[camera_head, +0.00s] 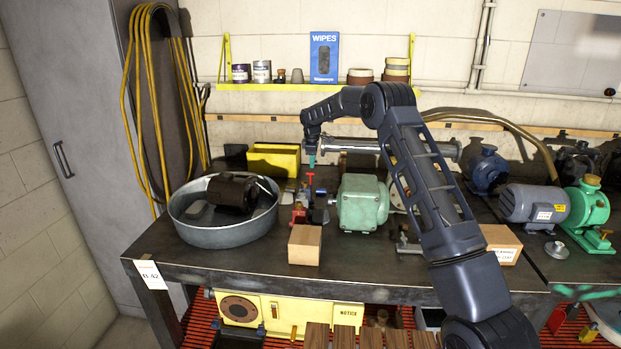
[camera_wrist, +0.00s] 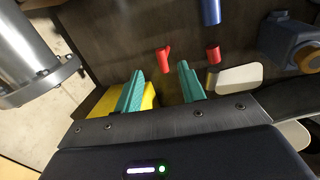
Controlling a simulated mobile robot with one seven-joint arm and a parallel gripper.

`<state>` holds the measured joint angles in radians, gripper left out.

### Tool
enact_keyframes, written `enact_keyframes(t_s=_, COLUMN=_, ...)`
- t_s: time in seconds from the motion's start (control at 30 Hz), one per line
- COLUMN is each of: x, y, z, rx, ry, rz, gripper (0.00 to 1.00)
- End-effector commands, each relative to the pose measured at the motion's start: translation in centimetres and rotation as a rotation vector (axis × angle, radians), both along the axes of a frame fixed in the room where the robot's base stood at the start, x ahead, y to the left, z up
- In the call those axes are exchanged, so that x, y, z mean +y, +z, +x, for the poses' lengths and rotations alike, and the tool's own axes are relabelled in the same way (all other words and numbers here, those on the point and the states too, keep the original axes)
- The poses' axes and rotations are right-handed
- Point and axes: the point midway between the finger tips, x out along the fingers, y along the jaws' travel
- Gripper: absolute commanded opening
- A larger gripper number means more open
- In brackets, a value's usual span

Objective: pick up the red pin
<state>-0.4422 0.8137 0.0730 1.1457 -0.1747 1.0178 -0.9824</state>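Two small red pieces show in the wrist view, and I cannot tell for certain which is the red pin. One red piece (camera_wrist: 164,60), with a small side prong, appears just ahead of the gap between my fingertips. The other, a short red cylinder (camera_wrist: 213,54), is to its right. My gripper (camera_wrist: 161,69) has two teal fingers set apart, with nothing held between them. In the head view my gripper (camera_head: 312,162) points down above a small red piece (camera_head: 309,179) on the bench, left of the green motor (camera_head: 362,203).
A round metal tub (camera_head: 222,233) with a dark motor is at left on the bench (camera_head: 190,268). A cardboard box (camera_head: 305,245) stands in front. A yellow bin (camera_head: 273,161) is behind. A blue cylinder (camera_wrist: 210,12) and a metal flanged pipe (camera_wrist: 30,55) show in the wrist view.

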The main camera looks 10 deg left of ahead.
Motion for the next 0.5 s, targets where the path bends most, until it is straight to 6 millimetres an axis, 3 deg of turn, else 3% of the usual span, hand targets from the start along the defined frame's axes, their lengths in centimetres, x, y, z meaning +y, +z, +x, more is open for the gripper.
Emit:
enact_keyframes(t_s=0.3, x=0.0, y=-4.2, z=0.8, rx=0.001, ry=-0.001, rz=0.000, gripper=0.40)
enact_keyframes(t_s=0.5, x=-0.1, y=-5.3, z=1.0, rx=0.000, ry=-0.001, rz=-0.001, gripper=0.40)
